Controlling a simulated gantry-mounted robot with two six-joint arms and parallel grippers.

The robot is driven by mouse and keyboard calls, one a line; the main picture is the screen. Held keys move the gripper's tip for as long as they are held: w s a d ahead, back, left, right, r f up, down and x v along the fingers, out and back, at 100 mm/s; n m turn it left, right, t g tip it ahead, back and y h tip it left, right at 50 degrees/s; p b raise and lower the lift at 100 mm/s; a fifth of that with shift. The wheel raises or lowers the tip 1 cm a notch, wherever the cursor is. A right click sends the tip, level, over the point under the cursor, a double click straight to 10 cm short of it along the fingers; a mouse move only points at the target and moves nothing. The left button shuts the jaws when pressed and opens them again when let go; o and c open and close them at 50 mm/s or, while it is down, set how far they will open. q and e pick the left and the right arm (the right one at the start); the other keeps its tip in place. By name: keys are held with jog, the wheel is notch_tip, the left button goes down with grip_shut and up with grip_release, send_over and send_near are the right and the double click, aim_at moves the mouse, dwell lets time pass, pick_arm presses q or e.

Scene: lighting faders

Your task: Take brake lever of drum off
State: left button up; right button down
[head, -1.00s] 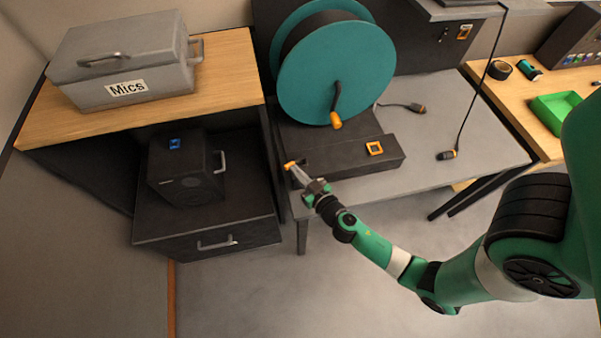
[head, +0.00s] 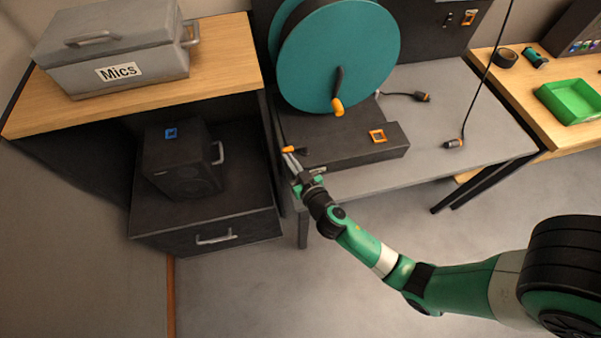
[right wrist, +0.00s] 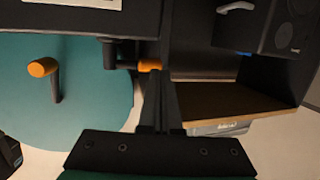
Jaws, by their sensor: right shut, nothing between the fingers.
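The teal drum (head: 345,60) stands on a dark base at the back of the grey table. The brake lever (head: 289,149), dark with an orange end, sticks out at the left end of that base. It also shows in the right wrist view (right wrist: 150,65), just beyond my fingertips. My right gripper (head: 291,161) is shut and empty, its tips close beside the orange end of the lever. Whether they touch it I cannot tell. In the right wrist view the closed fingers (right wrist: 160,80) point at the lever. My left gripper is not in view.
An orange-handled crank (head: 338,107) hangs on the drum face. An orange square frame (head: 377,136) sits on the base's right part. A dark cabinet with a black speaker box (head: 180,165) stands close left.

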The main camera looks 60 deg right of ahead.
jog(key=w+a+v, duration=0.1)
jog(key=a+v, duration=0.1)
jog(key=v, duration=1)
jog(key=shift+a+b, duration=0.35)
jog(key=shift+a, duration=0.2)
